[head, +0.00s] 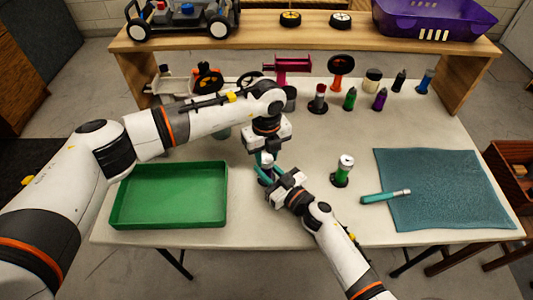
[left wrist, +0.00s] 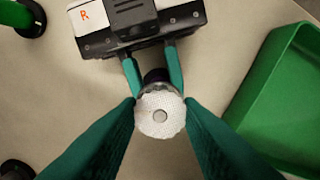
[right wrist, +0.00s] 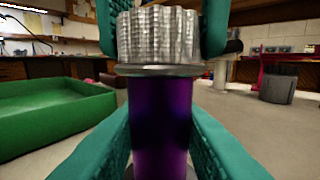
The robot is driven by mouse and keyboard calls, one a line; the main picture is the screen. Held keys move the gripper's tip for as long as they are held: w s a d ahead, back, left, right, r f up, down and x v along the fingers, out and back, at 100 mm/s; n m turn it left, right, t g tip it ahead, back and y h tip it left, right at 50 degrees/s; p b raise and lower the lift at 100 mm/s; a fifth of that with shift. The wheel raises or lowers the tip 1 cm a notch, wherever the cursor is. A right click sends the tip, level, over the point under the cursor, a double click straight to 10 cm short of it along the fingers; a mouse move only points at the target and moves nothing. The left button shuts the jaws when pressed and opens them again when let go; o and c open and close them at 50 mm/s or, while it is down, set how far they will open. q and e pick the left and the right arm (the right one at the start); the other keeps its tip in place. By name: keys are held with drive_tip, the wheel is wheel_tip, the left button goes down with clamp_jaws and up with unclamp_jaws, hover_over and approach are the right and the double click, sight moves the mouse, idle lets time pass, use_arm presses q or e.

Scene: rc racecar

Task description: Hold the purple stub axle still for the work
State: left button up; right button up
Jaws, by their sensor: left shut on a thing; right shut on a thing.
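The purple stub axle (right wrist: 160,115) stands upright in the right wrist view, with a silver knurled cap (right wrist: 160,35) on its top. My right gripper (head: 267,177) is shut on the purple body from the side, one finger on each side. My left gripper (head: 266,158) comes from above, and its fingers are shut on the knurled cap. In the left wrist view the cap (left wrist: 160,115) shows end-on as a round disc with a grey centre, between my left fingertips. The axle's lower end is hidden, and the grippers mostly cover it in the head view.
A green tray (head: 168,224) lies left of the grippers. A green part with a silver top (head: 342,170) stands to the right. A teal-handled tool (head: 384,197) lies across the edge of a blue-green mat (head: 450,180). Several small parts stand along the back, below a wooden shelf (head: 350,45).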

sight(266, 158)
use_arm(q)
drive_tip(key=n, duration=0.7)
drive_tip(key=shift+w, duration=0.1)
drive_tip(key=n, duration=0.4)
drive_tip(key=shift+n, duration=2)
drive_tip(key=shift+a, duration=0.1)
drive_tip(key=o, duration=1)
wheel_tip(266, 158, up, 12)
drive_tip(key=shift+r, duration=0.1)
